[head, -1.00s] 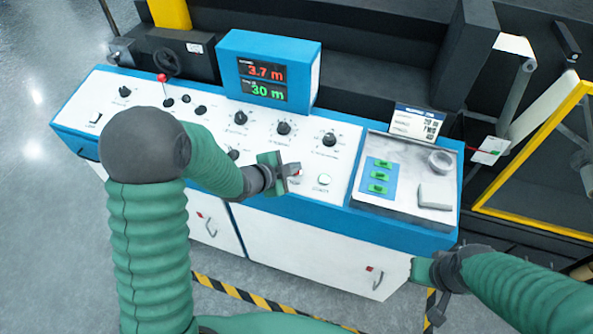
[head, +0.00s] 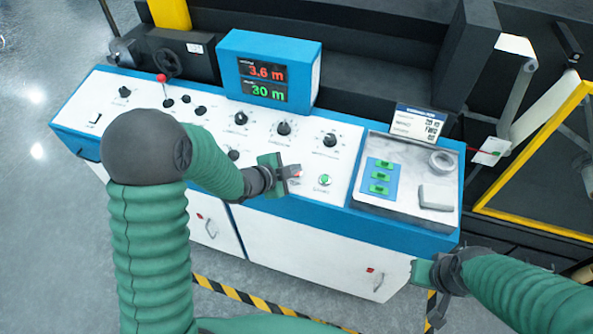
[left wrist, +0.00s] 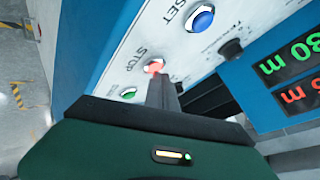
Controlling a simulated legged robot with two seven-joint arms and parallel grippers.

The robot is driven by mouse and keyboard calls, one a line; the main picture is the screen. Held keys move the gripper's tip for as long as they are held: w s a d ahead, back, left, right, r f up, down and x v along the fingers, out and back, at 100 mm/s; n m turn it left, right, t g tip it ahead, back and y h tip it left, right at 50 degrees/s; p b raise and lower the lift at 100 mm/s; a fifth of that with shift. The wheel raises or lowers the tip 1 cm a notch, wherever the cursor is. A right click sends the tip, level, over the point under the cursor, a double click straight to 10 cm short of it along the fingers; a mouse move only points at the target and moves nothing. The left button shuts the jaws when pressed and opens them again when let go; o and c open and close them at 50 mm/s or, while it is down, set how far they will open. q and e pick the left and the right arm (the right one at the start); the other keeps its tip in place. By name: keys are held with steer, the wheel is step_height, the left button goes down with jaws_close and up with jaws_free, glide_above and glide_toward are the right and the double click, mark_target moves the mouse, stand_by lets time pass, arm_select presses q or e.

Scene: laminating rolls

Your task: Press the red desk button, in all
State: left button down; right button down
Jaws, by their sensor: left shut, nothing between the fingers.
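The red desk button (left wrist: 155,66), labelled STOP, sits on the white sloping panel between a green button (left wrist: 129,92) and a blue button (left wrist: 201,19) in the left wrist view. My left gripper (left wrist: 163,88) is shut and empty, its tips at the red button; I cannot tell whether it is pressed in. In the head view the left gripper (head: 291,172) covers most of the red button (head: 298,173), with the green button (head: 325,180) just right. My right gripper (head: 438,305) hangs low at the desk's right front; its fingers are unclear.
A blue display box (head: 268,72) reads 3.6 m in red and 30 m in green. Black knobs (head: 284,128) stand along the panel. A grey tray (head: 369,205) with green-labelled items lies at right. A yellow frame (head: 530,145) stands farther right.

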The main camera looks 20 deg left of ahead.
arm_select(q)
steer(key=shift+s+a+r+p, duration=0.15)
steer(key=shift+a+r+p, duration=0.05)
steer(key=shift+r+p, duration=0.55)
steer(key=r+p, duration=0.2)
steer(key=r, duration=0.1)
steer(key=s+r+p, duration=0.1)
steer(key=r+p, duration=0.1)
stand_by(0.3)
steer(key=shift+w, duration=0.1)
stand_by(0.5)
